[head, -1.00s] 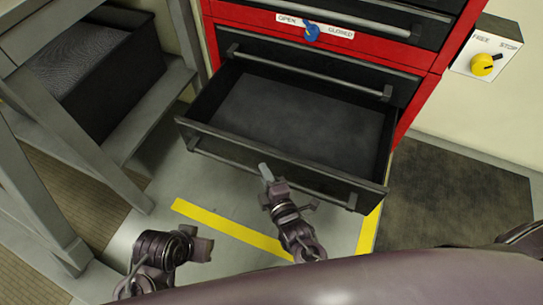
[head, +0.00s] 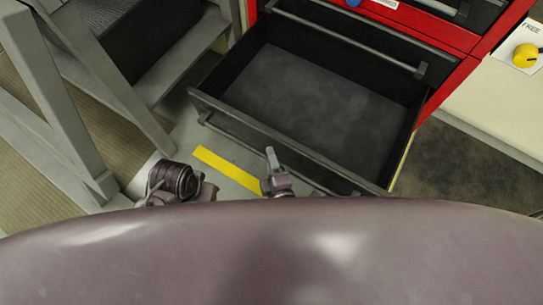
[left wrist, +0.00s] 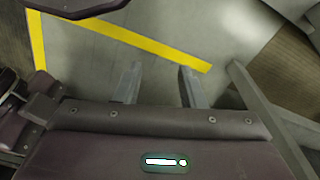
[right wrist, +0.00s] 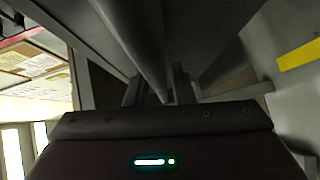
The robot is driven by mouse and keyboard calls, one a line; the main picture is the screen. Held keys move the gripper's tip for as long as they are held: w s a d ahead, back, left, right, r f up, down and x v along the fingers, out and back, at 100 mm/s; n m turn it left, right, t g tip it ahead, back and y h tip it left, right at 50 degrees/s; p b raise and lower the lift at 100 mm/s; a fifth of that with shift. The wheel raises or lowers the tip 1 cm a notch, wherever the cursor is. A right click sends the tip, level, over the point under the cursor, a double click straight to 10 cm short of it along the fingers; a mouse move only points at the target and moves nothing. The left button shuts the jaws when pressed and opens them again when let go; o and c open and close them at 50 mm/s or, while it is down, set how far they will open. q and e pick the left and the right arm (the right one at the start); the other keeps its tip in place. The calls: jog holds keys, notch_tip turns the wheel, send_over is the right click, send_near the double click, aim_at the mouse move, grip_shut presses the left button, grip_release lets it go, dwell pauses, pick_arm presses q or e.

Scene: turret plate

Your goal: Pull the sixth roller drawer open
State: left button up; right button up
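A black roller drawer (head: 225,99) stands well out of the red cabinet (head: 462,68), its empty inside facing up. It is the lowest drawer in the head view; its number cannot be read. A bar handle (head: 225,128) runs along its front. My right gripper (head: 272,160) is at the front near the middle of this bar. In the right wrist view the bar (right wrist: 140,35) passes between the fingers of my right gripper (right wrist: 157,88), which appear closed on it. My left gripper (left wrist: 160,84) is open and empty above the floor; its hand is at the lower left in the head view.
A closed drawer with a handle (head: 345,38) is above the open one. A blue knob (head: 353,2) is at the top edge. A grey frame (head: 60,100) stands at left. Yellow tape (head: 225,168) marks the floor.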

jog(key=shift+o, duration=1.2)
